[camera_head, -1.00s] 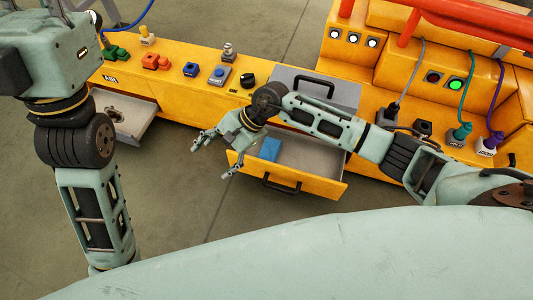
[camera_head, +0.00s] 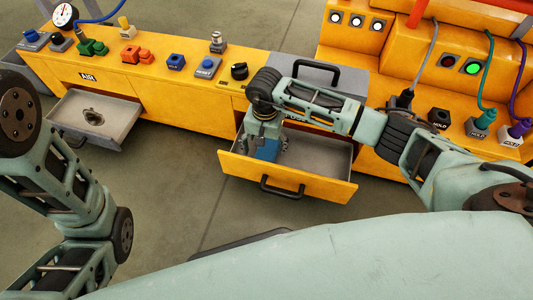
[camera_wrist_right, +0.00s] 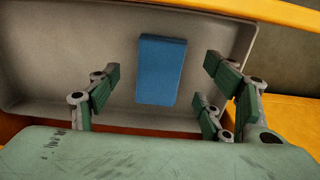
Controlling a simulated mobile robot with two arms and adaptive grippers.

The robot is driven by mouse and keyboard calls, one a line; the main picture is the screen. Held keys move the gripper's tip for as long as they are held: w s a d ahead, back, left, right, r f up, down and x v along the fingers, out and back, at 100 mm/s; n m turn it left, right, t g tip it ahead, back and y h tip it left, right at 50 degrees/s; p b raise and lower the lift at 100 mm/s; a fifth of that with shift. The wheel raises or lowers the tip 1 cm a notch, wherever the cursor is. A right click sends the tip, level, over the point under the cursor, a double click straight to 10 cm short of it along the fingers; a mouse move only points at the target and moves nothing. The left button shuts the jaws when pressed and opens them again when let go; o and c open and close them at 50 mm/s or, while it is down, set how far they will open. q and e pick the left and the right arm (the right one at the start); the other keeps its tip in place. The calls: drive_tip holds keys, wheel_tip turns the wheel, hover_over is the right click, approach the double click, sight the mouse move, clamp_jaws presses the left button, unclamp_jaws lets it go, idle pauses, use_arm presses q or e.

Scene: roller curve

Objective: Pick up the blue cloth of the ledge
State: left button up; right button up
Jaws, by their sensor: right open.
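The blue cloth (camera_wrist_right: 161,70) is a flat, folded-looking rectangle lying on the floor of an open drawer (camera_head: 331,157), not on a ledge. In the head view the blue cloth (camera_head: 266,151) shows partly, below my right gripper (camera_head: 268,143), which hides the rest. In the right wrist view my right gripper (camera_wrist_right: 158,95) is open, its fingers spread to the left and right of the cloth with gaps on both sides. Nothing is held. My left arm shows at the left of the head view, but its gripper is out of frame.
The drawer's yellow front with its black handle (camera_head: 283,188) faces me. A second open drawer (camera_head: 88,110) at the left holds a small dark object. Buttons and coloured connectors line the yellow console top (camera_head: 150,60). Cables hang at the right. The floor between the drawers is clear.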

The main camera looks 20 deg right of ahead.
sight(265, 152)
wheel_tip(265, 152, down, 2)
drive_tip(key=shift+b, duration=0.4)
drive_tip(key=shift+f+b, duration=0.3)
drive_tip(key=shift+f, duration=0.2)
drive_tip(key=c, duration=1.2)
drive_tip(key=shift+r, duration=0.15)
